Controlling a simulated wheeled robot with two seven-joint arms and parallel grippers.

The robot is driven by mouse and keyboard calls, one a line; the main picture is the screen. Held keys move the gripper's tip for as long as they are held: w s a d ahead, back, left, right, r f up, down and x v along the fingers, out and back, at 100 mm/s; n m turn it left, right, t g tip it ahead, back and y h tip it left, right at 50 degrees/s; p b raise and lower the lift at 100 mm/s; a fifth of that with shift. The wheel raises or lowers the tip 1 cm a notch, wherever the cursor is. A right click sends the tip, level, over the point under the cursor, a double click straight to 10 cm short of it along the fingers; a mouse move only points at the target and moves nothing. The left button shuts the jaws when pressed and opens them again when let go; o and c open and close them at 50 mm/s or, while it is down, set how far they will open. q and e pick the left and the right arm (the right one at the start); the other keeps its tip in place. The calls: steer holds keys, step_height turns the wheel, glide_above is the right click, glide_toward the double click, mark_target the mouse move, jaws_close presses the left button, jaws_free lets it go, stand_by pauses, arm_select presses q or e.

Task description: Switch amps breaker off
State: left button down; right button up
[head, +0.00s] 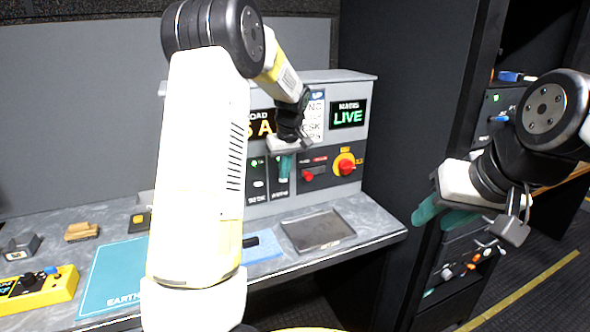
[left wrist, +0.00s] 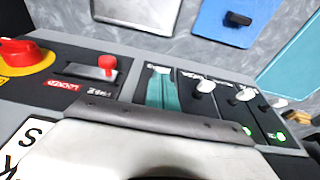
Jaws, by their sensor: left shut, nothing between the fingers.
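A row of breakers (head: 257,184) is set in the grey panel on the bench. In the left wrist view several white toggles show, one of them a toggle (left wrist: 205,87) close to my fingers; green lights glow on the breakers further right. I cannot read which breaker is amps. My left gripper (head: 284,168) is shut and empty in front of the row, its teal fingertips (left wrist: 160,92) over the breaker at the red-switch end. Whether they touch its toggle is hidden. My right gripper (head: 442,215) hangs right of the bench, away from the panel; its finger gap is unclear.
A red rotary switch (head: 345,163) on yellow and a red-knobbed lever (head: 308,175) are beside the breakers. A lit LIVE sign (head: 348,115) is above. A metal tray (head: 322,240) lies on the bench, with a blue mat (head: 264,251) next to it. A dark rack stands right.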

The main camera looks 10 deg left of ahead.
arm_select(q)
steer(key=shift+s+d+f+t+y, duration=0.2)
steer(key=shift+s+f+t, duration=0.1)
steer(key=shift+f, duration=0.1)
steer(key=shift+s+d+f+t+y, duration=0.1)
steer(key=shift+s+f+t+y, duration=0.1)
steer(key=shift+f+t, duration=0.15)
steer(key=shift+r, duration=0.2)
steer(key=shift+r, duration=0.6)
steer(key=shift+r, duration=0.15)
